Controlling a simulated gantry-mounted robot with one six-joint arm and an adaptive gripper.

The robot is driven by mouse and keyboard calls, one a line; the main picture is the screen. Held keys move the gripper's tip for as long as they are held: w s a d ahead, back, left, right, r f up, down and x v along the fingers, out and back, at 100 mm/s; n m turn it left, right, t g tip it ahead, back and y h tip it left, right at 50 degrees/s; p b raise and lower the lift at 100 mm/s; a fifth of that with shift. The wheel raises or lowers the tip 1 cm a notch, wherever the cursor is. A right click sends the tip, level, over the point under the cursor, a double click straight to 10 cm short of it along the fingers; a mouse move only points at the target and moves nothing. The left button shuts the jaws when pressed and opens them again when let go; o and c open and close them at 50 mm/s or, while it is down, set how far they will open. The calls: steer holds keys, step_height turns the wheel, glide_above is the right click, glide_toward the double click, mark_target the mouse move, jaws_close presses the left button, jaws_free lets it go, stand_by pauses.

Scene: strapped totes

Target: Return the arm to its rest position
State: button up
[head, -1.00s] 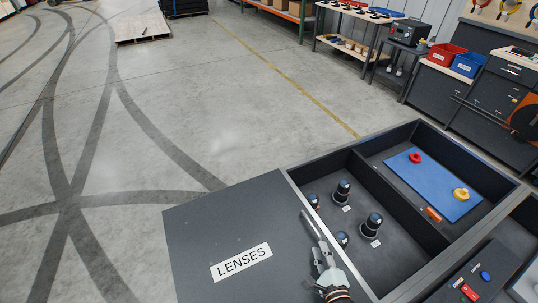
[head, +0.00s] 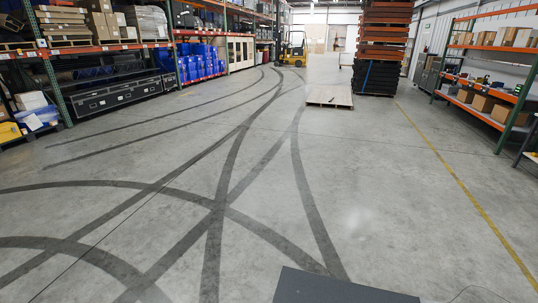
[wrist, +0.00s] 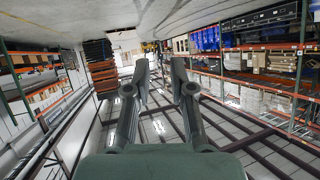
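My gripper (wrist: 160,66) shows only in the wrist view, with its two grey fingers apart and nothing between them. It is open and empty, and the wrist view looks out over the warehouse upside down. The arm and gripper are outside the head view. A corner of the dark grey tote lid (head: 340,290) shows at the bottom edge of the head view. The rest of the tote and its contents are out of view.
Open concrete floor (head: 390,200) with dark tyre marks fills the head view. A flat pallet (head: 329,96) and a tall dark-and-orange stack (head: 382,50) stand at the back. Storage racks (head: 505,95) line the sides, and a yellow forklift (head: 293,50) stands far off.

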step_height(320, 180, up, 40)
steer(key=s+a+n+p, duration=0.1)
steer(key=a+p, duration=0.1)
steer(key=p, duration=3.6)
step_height(320, 180, down, 58)
steer(key=b, duration=5.7)
steer(key=shift+s+d+r, duration=0.15)
steer(key=shift+r, duration=0.05)
